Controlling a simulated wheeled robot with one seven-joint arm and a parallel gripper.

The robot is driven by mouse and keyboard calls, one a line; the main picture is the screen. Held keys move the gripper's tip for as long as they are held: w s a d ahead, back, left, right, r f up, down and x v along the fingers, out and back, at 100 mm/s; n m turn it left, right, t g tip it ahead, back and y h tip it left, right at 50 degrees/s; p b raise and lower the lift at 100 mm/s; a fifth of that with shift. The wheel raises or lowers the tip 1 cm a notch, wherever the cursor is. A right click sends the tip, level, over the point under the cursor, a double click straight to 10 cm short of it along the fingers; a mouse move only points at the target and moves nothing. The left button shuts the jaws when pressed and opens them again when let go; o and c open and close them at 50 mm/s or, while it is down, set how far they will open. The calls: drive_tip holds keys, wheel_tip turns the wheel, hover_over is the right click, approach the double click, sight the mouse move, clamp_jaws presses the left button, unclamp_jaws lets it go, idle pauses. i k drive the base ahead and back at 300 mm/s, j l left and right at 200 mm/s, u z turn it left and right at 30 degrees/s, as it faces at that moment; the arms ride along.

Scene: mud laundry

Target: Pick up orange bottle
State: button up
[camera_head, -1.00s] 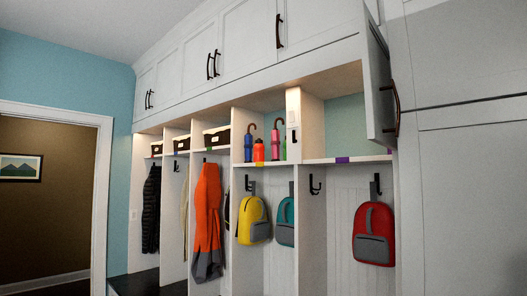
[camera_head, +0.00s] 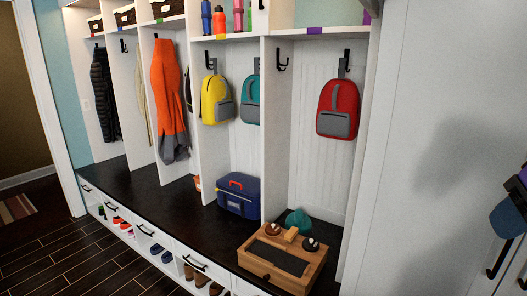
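An orange bottle (camera_head: 218,21) stands upright on the cubby shelf at the top of the head view, its upper part near the top edge. My gripper is not in view.
The shelf (camera_head: 228,36) is above hanging yellow (camera_head: 216,100), teal (camera_head: 250,98) and red (camera_head: 338,108) backpacks. The dark bench (camera_head: 150,192) below holds a blue case (camera_head: 238,195) and a wooden box (camera_head: 302,267). Dark floor (camera_head: 60,265) is open at the lower left.

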sight(219, 18)
drive_tip(key=i+j, duration=0.25)
drive_tip(key=j, duration=0.15)
drive_tip(key=i+j+z, duration=0.1)
drive_tip(key=i+j, duration=0.35)
drive_tip(key=j, duration=0.3)
drive_tip(key=i+j+z, duration=0.1)
drive_tip(key=i+j, duration=0.15)
drive_tip(key=j, duration=0.15)
drive_tip(key=i+j, duration=0.2)
drive_tip(key=j, duration=0.2)
drive_tip(key=z, duration=0.05)
